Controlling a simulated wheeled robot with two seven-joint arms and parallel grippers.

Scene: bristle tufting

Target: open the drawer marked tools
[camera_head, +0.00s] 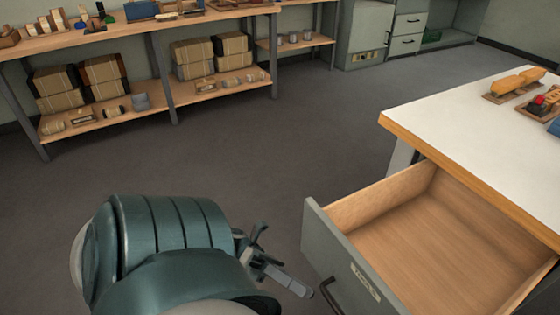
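The drawer (440,235) stands pulled out from under the white-topped workbench, and its wooden inside is empty where I can see it. Its grey front carries a small pale label (365,281) with lettering too small to read surely. A dark bar handle (331,296) sits low on the front, partly cut off by the bottom edge. My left gripper (296,287) is just left of the handle, its fingertip end close to it. I see no clear grip on the handle, and cannot tell how far the fingers are apart. My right gripper is out of view.
The workbench top (455,115) holds brushes and small blocks at its right. A wooden shelf unit (100,38) with bundles and boxes stands along the back left. Grey cabinets (368,35) stand at the back. The dark floor between is clear.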

